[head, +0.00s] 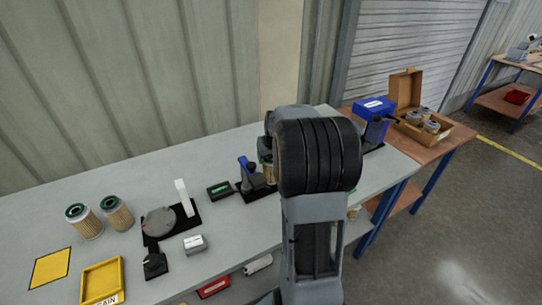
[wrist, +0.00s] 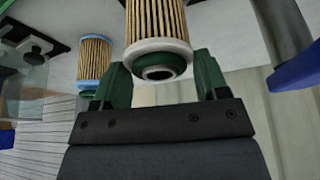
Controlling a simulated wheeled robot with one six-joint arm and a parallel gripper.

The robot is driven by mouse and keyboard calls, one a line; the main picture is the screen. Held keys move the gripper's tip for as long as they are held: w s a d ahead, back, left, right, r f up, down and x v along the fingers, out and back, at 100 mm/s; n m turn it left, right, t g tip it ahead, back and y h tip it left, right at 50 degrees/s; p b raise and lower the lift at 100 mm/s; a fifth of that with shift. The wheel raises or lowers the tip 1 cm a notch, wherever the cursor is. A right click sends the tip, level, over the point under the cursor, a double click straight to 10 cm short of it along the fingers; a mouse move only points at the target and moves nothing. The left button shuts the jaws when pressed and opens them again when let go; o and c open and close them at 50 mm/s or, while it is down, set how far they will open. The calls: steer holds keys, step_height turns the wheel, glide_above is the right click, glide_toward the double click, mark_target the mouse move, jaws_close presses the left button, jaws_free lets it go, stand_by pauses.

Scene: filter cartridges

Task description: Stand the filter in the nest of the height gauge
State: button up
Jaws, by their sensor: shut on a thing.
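My gripper (wrist: 162,72) is shut on a filter (wrist: 156,25) in the wrist view. The filter has tan pleats, a white end ring and a green inner ring around a dark hole. Its far end is cut off by the frame. In the head view my own arm hides the gripper. A small stand with a blue head (head: 247,166) and a black base, probably the height gauge, is beside a green display box (head: 219,190). My arm partly covers this stand. Its nest cannot be made out.
Another filter with a blue rim (wrist: 95,62) is near my left finger. Two green-topped filters (head: 117,212) stand at left, near a round grey plate (head: 158,222) and a yellow tray (head: 103,282). A blue machine (head: 374,108) and an open carton (head: 408,90) are at right.

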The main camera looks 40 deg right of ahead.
steer(key=shift+f+b, duration=0.3)
stand_by(0.5)
steer(key=o, duration=1.3)
steer(key=shift+o, duration=0.2)
steer(key=shift+r, duration=0.25)
steer(key=shift+r+p, duration=0.75)
steer(key=shift+r, duration=0.05)
steer(key=shift+r, duration=0.15)
steer(key=shift+r+p, duration=2.2)
steer(key=shift+r, duration=0.9)
